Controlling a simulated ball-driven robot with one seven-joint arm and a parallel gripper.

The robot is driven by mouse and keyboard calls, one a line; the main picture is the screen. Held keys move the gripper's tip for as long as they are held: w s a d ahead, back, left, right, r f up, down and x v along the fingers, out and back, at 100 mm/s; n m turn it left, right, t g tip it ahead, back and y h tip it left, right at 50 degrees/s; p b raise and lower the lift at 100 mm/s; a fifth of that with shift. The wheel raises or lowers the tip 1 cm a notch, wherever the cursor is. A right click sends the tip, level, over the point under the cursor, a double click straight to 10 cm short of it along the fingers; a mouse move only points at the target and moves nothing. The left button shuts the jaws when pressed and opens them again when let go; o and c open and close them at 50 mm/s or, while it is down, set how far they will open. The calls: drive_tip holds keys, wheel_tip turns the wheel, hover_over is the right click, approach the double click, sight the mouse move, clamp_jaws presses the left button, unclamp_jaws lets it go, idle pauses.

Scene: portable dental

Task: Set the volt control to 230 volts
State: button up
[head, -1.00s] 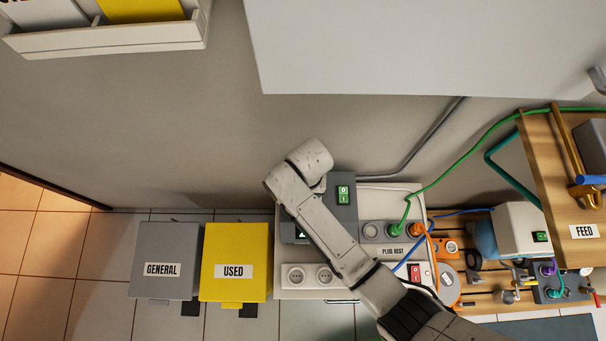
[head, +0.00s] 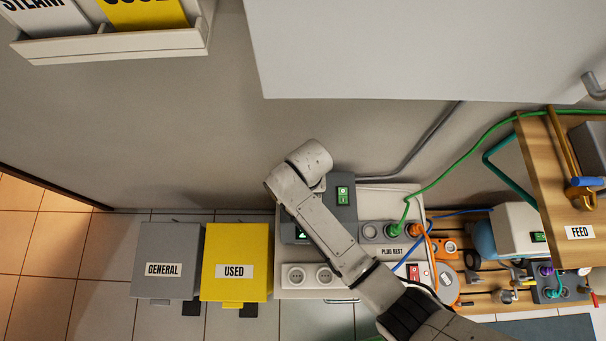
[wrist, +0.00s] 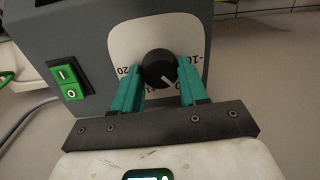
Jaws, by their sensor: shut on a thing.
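The volt control is a round black knob (wrist: 159,69) with a white pointer line, on a pale dial plate (wrist: 128,36) on a dark grey box (wrist: 85,25) in the wrist view. The pointer slants toward the lower right of the picture. Parts of the scale numbers show, but most are hidden by my fingers, so I cannot read the setting. My gripper (wrist: 158,85) has its teal fingers on both sides of the knob, shut on it. In the head view the grey box (head: 346,214) stands behind my arm, which hides the knob and my fingers.
A green rocker switch (wrist: 68,78) sits beside the dial. The box stands on a pale unit with sockets (head: 296,276), plugs and green, orange and blue cables. Grey (head: 167,245) and yellow (head: 236,245) bins stand to the left. A wooden shelf (head: 550,170) is at the right.

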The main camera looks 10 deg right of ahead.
drive_tip(key=n+p, duration=0.3)
drive_tip(key=n, duration=0.2)
drive_tip(key=shift+r, duration=0.15)
drive_tip(key=n+p, duration=0.1)
drive_tip(key=n, duration=0.4)
drive_tip(key=shift+w+n+g+p, duration=0.1)
drive_tip(key=shift+n+g+p, duration=0.2)
drive_tip(key=shift+g, duration=0.1)
drive_tip(key=shift+a, duration=0.1)
drive_tip(key=o, duration=1.1)
drive_tip(key=shift+c, duration=0.2)
wheel_tip(320, 180, up, 10)
drive_tip(key=p, duration=0.1)
drive_tip(key=shift+w+d+r, duration=0.2)
drive_tip(key=shift+d+r, duration=0.05)
drive_tip(key=s+d+r+m, duration=0.4)
drive_tip(key=s+d, duration=0.5)
drive_tip(key=d, duration=0.2)
drive_tip(key=s+d+r+m+t+h, duration=0.1)
drive_tip(key=s+d+r+m, duration=0.4)
drive_tip(key=s+d, duration=0.4)
drive_tip(key=shift+s+d+t, duration=0.3)
drive_tip(key=shift+d, duration=0.6)
